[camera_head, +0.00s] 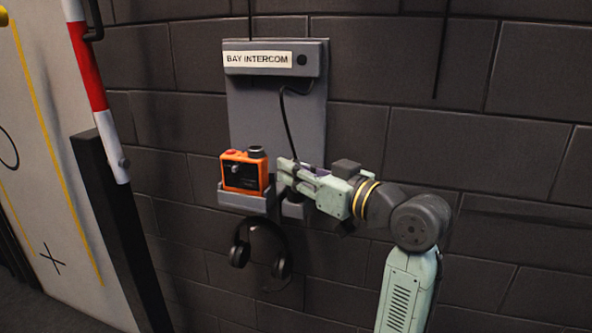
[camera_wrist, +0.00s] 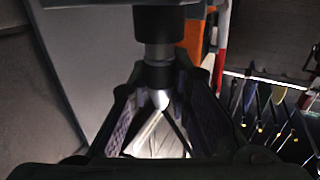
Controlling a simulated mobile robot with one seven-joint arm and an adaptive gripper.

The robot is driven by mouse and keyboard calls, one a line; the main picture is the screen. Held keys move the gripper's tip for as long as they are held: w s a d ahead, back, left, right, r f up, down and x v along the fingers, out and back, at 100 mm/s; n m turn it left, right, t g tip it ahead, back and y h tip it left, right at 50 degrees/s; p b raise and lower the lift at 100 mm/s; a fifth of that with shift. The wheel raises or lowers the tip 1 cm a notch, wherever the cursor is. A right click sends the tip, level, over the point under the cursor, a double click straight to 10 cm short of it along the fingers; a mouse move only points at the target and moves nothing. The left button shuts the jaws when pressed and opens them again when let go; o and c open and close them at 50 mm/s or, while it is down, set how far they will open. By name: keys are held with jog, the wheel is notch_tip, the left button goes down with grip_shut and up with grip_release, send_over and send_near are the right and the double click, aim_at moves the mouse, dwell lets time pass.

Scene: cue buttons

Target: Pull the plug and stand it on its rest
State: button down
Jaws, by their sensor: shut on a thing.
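My gripper (camera_head: 284,175) is shut on the plug, just right of the orange unit (camera_head: 240,171) in the head view. The wrist view shows the plug (camera_wrist: 158,52) between the fingers (camera_wrist: 163,90), with a black body, metal collar and pale tip. The fingers hide most of the plug in the head view. A black cable (camera_head: 287,120) runs from the intercom box down to the gripper. The plug is apart from the black round socket (camera_head: 256,152) on the orange unit. A small grey bracket (camera_head: 293,210), which looks like the rest, is below my gripper and partly hidden. I cannot tell whether the plug touches it.
The orange unit sits in a grey tray (camera_head: 245,201) on the grey wall panel (camera_head: 262,105). The box marked BAY INTERCOM (camera_head: 309,61) is above. Black headphones (camera_head: 240,252) hang below the tray. A red-and-white barrier post (camera_head: 85,65) stands at left. The brick wall at right is clear.

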jog(key=shift+f, duration=0.4)
jog(key=c, duration=1.4)
grip_release()
